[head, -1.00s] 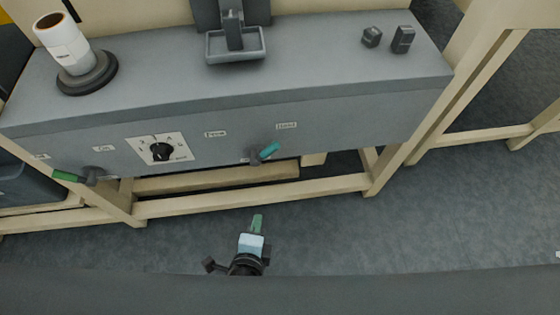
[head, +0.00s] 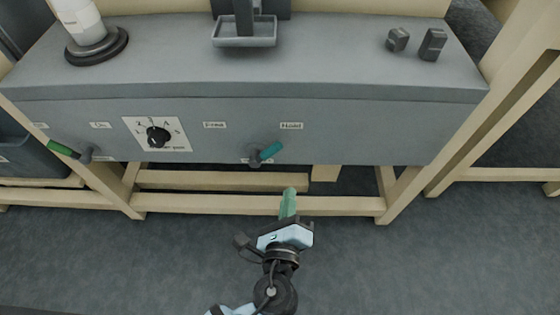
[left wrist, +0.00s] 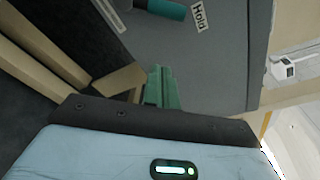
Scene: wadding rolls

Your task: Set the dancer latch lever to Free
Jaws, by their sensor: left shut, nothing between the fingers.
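The dancer latch lever (head: 269,152) is on the grey front panel, with a teal handle on a dark pivot. Its handle tilts up and right toward the Hold label (head: 291,126). The Free label (head: 214,125) is up and left of the pivot. The teal handle also shows at the top of the left wrist view (left wrist: 163,8), near the Hold label (left wrist: 199,17). My left gripper (head: 289,192), with green fingers, is shut and empty. It is below the lever in the picture and apart from it. The fingers also show in the left wrist view (left wrist: 161,86). My right gripper is not in view.
A numbered dial (head: 158,136) and a green-handled lever (head: 64,149) are left on the panel. A wooden frame rail (head: 240,204) runs below. A white roll on a black base (head: 97,47), a grey tray (head: 245,40) and two dark blocks (head: 432,44) stand on top.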

